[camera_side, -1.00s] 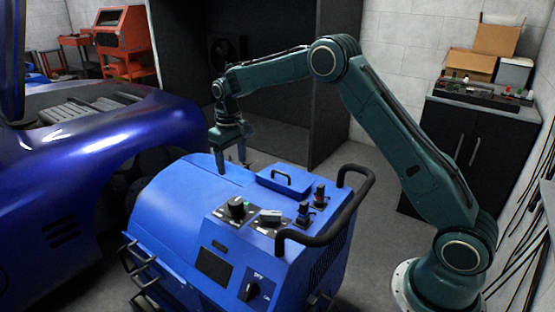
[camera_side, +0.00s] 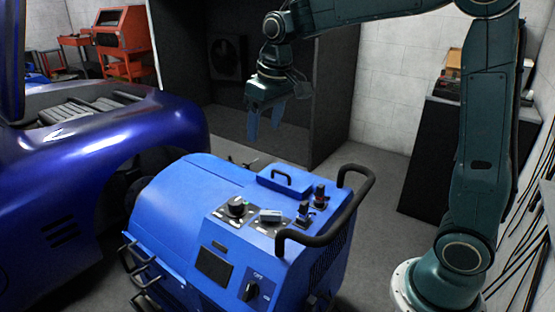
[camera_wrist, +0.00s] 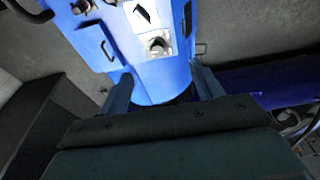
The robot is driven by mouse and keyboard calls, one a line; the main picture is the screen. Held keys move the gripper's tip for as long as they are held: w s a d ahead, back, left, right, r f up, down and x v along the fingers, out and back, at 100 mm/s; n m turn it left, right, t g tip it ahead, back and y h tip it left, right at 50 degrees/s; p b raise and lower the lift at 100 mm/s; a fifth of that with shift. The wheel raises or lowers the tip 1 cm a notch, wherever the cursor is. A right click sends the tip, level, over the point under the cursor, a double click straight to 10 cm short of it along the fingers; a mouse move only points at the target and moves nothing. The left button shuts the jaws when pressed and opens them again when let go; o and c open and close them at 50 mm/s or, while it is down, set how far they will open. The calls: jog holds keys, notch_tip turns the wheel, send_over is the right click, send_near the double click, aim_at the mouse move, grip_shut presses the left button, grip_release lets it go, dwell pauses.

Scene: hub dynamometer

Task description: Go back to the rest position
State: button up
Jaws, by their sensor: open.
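My gripper (camera_side: 265,128) is open and empty in the side view. It hangs in the air above and behind the blue dynamometer unit (camera_side: 185,205), apart from it. In the wrist view, the two fingers of my gripper (camera_wrist: 162,90) stand apart on either side of the blue unit (camera_wrist: 160,75), with nothing held between them. A knob (camera_wrist: 158,45), a blue lid with a handle (camera_wrist: 95,45) and part of the control panel show between and beyond the fingers.
The blue unit has a black push handle (camera_side: 340,215) and raised switches (camera_side: 303,212) on top. A blue car (camera_side: 100,150) stands at the left. A dark cabinet (camera_side: 428,165) stands at the right. The air around my gripper is clear.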

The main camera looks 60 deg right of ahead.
jog(key=s+a+t, duration=0.2)
jog(key=s+t, duration=0.1)
jog(key=s, duration=2.1)
jog(key=shift+s+a+f, duration=0.15)
jog(key=shift+s+f, duration=0.05)
jog(key=shift+f, duration=0.05)
